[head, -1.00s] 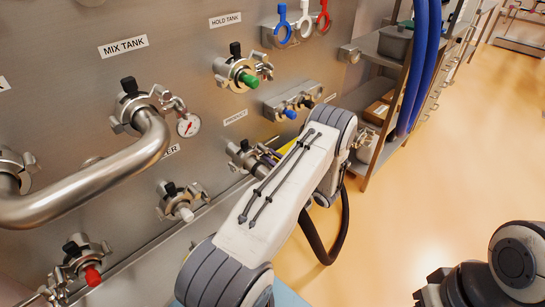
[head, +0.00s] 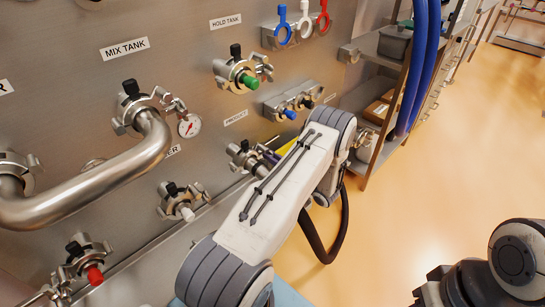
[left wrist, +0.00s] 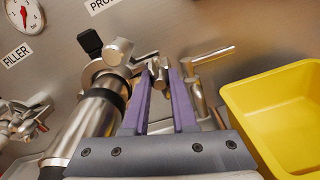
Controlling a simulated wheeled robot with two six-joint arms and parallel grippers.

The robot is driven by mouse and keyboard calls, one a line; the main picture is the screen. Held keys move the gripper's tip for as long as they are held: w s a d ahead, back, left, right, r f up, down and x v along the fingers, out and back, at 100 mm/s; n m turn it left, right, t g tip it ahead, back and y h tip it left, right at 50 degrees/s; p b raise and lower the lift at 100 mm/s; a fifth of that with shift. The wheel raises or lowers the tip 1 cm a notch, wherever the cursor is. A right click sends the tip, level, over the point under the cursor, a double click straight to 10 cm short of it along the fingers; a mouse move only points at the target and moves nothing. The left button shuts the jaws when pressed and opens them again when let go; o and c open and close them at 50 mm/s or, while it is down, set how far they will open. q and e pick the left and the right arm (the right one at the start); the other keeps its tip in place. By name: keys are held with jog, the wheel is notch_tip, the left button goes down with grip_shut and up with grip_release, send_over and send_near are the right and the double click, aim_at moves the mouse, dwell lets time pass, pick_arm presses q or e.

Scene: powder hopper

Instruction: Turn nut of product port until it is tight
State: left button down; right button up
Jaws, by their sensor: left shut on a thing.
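The product port (head: 238,152) is on the steel panel below its PRODUCT label in the head view. My arm partly hides it there. In the left wrist view, its clamp (left wrist: 118,54) shows with a black knob, above a shiny pipe (left wrist: 84,130). The clamp's metal nut (left wrist: 159,74) lies between the purple fingertips of my left gripper (left wrist: 160,82), which is shut on it. In the head view, only a little of the left gripper's purple fingers (head: 268,155) shows beyond my arm. My right gripper is not in view; only links of that arm show at bottom right.
A yellow bin (left wrist: 285,110) stands close to the right of the fingers in the left wrist view. The green-capped hold tank port (head: 241,76) and the mix tank pipe (head: 120,180) stick out nearby. A shelf rack (head: 385,85) with blue hoses stands right; the floor beyond is clear.

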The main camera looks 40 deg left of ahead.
pick_arm(q)
jog(key=shift+a+r+m, duration=0.15)
jog(key=shift+m, duration=0.45)
jog(key=c, duration=0.9)
grip_release()
jog(key=d, duration=0.9)
jog(key=shift+s+d+f, duration=0.1)
jog(key=shift+s+f, duration=0.1)
jog(key=shift+s, duration=0.2)
